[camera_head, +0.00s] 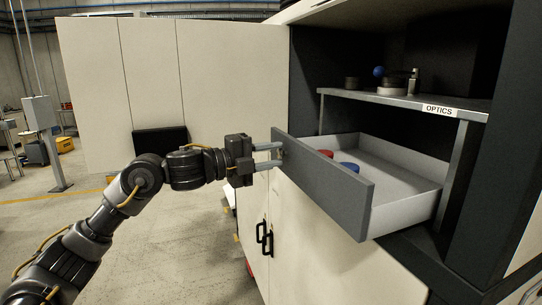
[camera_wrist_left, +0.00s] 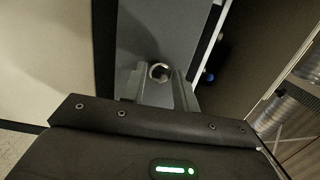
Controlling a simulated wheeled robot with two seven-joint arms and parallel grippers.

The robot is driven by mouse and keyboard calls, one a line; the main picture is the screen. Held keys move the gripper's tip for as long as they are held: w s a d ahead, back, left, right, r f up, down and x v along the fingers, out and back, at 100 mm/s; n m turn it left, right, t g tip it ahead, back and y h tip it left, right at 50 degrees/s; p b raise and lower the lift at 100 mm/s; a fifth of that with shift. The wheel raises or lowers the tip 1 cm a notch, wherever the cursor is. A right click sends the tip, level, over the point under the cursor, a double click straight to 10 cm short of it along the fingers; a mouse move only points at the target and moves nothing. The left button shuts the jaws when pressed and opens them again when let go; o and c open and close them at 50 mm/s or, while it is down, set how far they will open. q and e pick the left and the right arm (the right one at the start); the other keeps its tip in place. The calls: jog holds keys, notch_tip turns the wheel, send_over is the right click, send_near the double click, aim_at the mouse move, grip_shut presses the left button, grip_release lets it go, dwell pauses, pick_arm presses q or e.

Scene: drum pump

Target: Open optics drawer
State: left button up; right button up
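The optics drawer (camera_head: 325,184) is a grey-fronted, light-walled drawer under the shelf with the OPTICS label (camera_head: 439,110). It stands pulled well out of the dark cabinet. My left gripper (camera_head: 272,156) is at the left end of the drawer's front, its two metal fingers spread apart. In the left wrist view, a small round ring-like knob (camera_wrist_left: 160,72) on the drawer front (camera_wrist_left: 160,35) shows between the fingertips (camera_wrist_left: 160,88). A gap shows between the fingers, and firm contact with the knob is not visible. My right gripper is not in view.
A red object (camera_head: 325,153) and a blue object (camera_head: 350,167) lie in the drawer. Dark discs and a blue ball (camera_head: 378,71) sit on the shelf above. An open cabinet door (camera_head: 180,85) stands behind my arm. Lower doors with black handles (camera_head: 265,238) are below.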

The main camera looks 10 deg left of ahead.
pick_arm(q)
jog(key=o, duration=0.3)
jog(key=shift+a, duration=0.15)
jog(key=shift+s+a+f+b, duration=0.1)
jog(key=shift+s+a+b, duration=0.15)
jog(key=shift+a+b, duration=0.05)
jog(key=b+v, duration=0.3)
jog(key=v, duration=0.7)
jog(key=shift+d, duration=0.1)
